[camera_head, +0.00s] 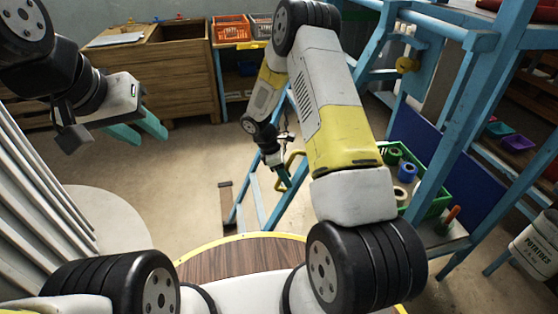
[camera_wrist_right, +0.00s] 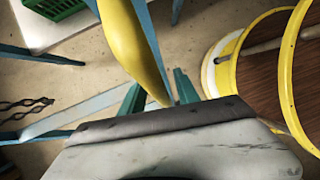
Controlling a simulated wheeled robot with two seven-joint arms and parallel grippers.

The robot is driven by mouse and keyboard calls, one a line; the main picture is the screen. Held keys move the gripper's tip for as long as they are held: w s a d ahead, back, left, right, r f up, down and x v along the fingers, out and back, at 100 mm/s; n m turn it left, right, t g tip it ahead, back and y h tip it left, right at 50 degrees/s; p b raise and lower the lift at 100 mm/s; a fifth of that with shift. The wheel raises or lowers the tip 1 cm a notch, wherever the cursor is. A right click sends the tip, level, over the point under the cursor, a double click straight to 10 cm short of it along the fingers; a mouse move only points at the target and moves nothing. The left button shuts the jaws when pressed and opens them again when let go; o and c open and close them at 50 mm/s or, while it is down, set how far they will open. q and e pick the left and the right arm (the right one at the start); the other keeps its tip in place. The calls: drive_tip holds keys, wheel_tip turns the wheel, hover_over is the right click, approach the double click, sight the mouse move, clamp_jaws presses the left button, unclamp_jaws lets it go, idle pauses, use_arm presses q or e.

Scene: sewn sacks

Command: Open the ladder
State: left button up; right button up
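The blue ladder (camera_head: 262,205) stands at the centre of the head view, with its lower rails on the floor and partly hidden behind my right arm. A yellow curved handle (camera_head: 295,158) is beside my right gripper (camera_head: 283,180). In the right wrist view the yellow handle (camera_wrist_right: 135,45) reaches down between the two teal fingers of my right gripper (camera_wrist_right: 160,95). The fingers are apart, with small gaps at the handle's sides. My left gripper (camera_head: 138,128) is open and empty at the upper left, far from the ladder.
A wooden cabinet (camera_head: 165,70) and an orange crate (camera_head: 231,29) stand at the back. On the right are a blue frame (camera_head: 450,130), a green crate (camera_head: 430,200) with tape rolls, and a potato sack (camera_head: 535,245). Bare floor (camera_head: 185,165) lies left of the ladder.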

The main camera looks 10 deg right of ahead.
drive_tip(key=shift+d+f, duration=0.2)
drive_tip(key=shift+f, duration=0.2)
clamp_jaws()
idle(1.2)
